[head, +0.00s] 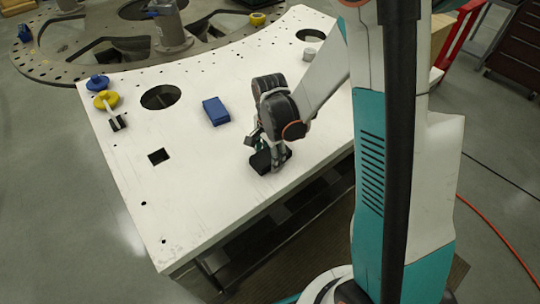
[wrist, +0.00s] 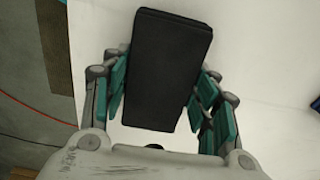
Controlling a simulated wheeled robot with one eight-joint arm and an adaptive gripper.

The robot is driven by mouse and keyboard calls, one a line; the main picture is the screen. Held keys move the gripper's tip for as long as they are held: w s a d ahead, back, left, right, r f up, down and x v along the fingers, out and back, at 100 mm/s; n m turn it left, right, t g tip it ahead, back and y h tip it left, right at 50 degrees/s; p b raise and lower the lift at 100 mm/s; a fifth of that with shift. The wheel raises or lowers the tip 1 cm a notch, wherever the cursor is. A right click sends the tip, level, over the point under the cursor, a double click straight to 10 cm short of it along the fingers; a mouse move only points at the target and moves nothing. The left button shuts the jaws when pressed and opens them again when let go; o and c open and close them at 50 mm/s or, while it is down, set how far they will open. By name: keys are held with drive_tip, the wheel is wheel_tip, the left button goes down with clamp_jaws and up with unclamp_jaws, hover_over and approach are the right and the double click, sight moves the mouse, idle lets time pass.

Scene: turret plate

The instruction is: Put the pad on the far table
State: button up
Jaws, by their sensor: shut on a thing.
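The pad, a black rectangular block (head: 261,163), is at the right front part of the white table (head: 200,190). My gripper (head: 268,156) points down at it from above and is shut on it. In the wrist view the pad (wrist: 168,62) sits between the teal finger pads, slightly tilted in the picture. I cannot tell whether the pad touches the tabletop or is just above it. Beyond the white table is a large round grey-brown plate (head: 85,60) with holes and slots, which may be the far table.
On the white table are a blue block (head: 216,111), a blue round piece (head: 97,83), a yellow piece (head: 106,99) and a small grey cylinder (head: 309,54). The table has round and square cut-outs. A grey post (head: 172,30) and a yellow ring (head: 257,19) are on the round plate.

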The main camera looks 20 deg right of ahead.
drive_tip(key=shift+s, duration=0.1)
drive_tip(key=shift+f+b, duration=0.25)
drive_tip(key=shift+b, duration=0.05)
drive_tip(key=o, duration=0.9)
drive_tip(key=shift+s, duration=0.1)
drive_tip(key=shift+c, duration=0.2)
drive_tip(key=shift+o, duration=1.3)
